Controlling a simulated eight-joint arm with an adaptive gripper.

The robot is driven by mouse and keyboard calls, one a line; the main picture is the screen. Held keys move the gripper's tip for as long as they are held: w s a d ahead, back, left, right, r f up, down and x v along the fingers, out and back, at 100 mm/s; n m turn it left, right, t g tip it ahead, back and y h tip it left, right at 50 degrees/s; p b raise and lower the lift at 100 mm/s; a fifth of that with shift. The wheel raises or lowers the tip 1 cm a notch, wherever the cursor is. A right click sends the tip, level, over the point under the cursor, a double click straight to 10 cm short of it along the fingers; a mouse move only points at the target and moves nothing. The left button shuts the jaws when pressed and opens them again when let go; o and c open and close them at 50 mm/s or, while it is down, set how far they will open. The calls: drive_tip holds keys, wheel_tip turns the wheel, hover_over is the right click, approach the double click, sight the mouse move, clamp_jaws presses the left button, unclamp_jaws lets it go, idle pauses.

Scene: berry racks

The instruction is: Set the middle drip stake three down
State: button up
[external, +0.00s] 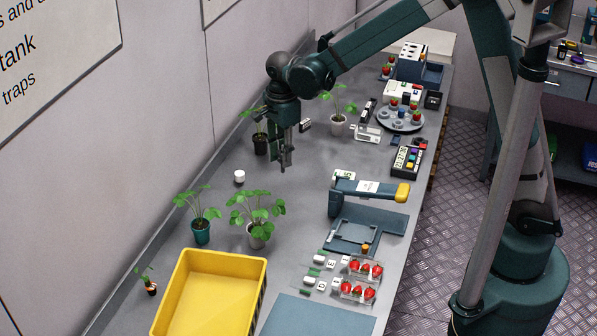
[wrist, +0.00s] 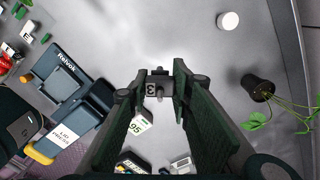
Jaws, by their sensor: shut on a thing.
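My gripper (external: 286,160) hangs above the bench, fingers pointing down, between the black-potted plant and the lid press. In the wrist view my gripper (wrist: 160,88) is shut on a small dark piece, the drip stake (wrist: 159,75), with a white label reading 3. The stake sits between the fingertips with a grey peg showing. Its lower end is hidden, and I cannot tell whether it touches the bench. In the external view the stake is too small to make out clearly.
A lid press (external: 372,188) stands to the right of my gripper. A black-potted plant (external: 260,145) stands close behind it, and a white cap (external: 239,176) lies to the left. Bare bench surrounds the fingertips.

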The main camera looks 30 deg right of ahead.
drive_tip(key=w+d+m, duration=0.1)
drive_tip(key=w+d, duration=1.1)
drive_tip(key=shift+w+d+r+m+p, duration=0.15)
drive_tip(key=shift+w+d+m+p, duration=0.05)
drive_tip(key=shift+d+m+p, duration=0.2)
wheel_tip(320, 180, down, 6)
drive_tip(key=shift+f, duration=0.25)
drive_tip(key=shift+f, duration=1.75)
drive_tip(key=shift+f, duration=0.2)
drive_tip(key=o, duration=0.7)
